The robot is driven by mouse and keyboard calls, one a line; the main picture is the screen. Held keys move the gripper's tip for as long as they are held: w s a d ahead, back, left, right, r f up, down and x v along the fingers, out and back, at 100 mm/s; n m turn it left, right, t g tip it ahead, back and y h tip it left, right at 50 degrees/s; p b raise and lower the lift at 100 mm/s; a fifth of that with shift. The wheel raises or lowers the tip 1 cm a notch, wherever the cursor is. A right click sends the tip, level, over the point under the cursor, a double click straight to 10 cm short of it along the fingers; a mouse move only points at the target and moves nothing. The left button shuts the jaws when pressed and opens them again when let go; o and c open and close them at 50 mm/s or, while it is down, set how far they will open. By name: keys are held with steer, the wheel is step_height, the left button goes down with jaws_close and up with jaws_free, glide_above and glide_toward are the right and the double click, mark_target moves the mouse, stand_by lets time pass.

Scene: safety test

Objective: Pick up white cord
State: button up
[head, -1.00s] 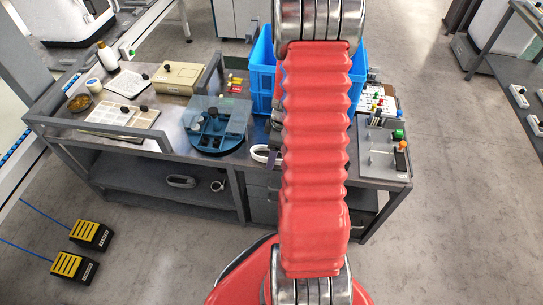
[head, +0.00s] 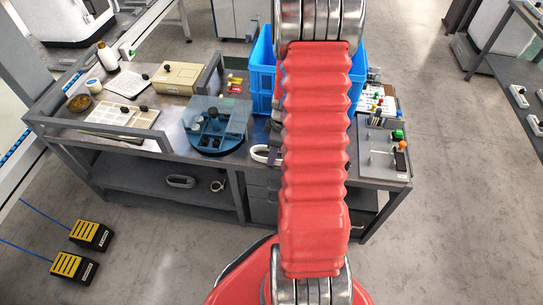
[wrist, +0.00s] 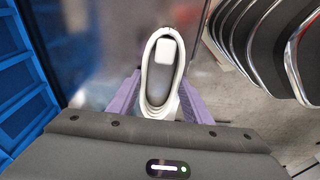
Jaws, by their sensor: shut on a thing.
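In the wrist view, the white cord (wrist: 165,50) is a long narrow coil with a white block at its far end. It sits between the two purple fingers of my gripper (wrist: 158,98). The gripper is shut on the near part of the coil. In the head view, the white cord (head: 261,154) shows at the table's front edge beside a purple finger of my gripper (head: 272,158). My red arm hides the rest of the gripper there. I cannot tell whether the cord touches the table.
A blue crate (head: 262,72) stands behind, and it borders the left of the wrist view (wrist: 25,85). A round blue organizer (head: 215,143) is left of the cord. A control panel (head: 378,160) is at the right.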

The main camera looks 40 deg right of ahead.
steer(key=shift+r, duration=0.1)
step_height(320, 180, up, 10)
stand_by(0.7)
stand_by(0.5)
